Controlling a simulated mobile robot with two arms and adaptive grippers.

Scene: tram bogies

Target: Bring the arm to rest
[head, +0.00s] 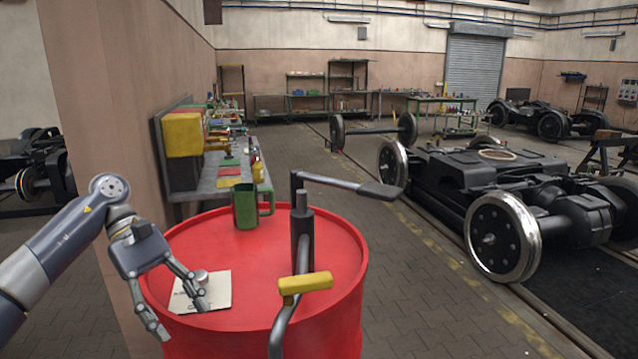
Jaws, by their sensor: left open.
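My left arm comes in from the left, and its gripper (182,312) is open at the near left side of a red drum (330,245). One finger hangs over the drum's left edge and the other is above a pale paper sheet (217,288) on the drum top. A small silvery cylinder (201,277) shows right beside that finger; I cannot tell whether they touch. No thing is seen held between the fingers. My right gripper is not in view.
A green mug (247,206) stands on the drum behind the sheet. A hand pump with a grey lever (345,184) and a yellow grip (305,284) rises from the drum. A cluttered workbench (215,178) is behind, left. A wheeled bogie (490,185) stands right.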

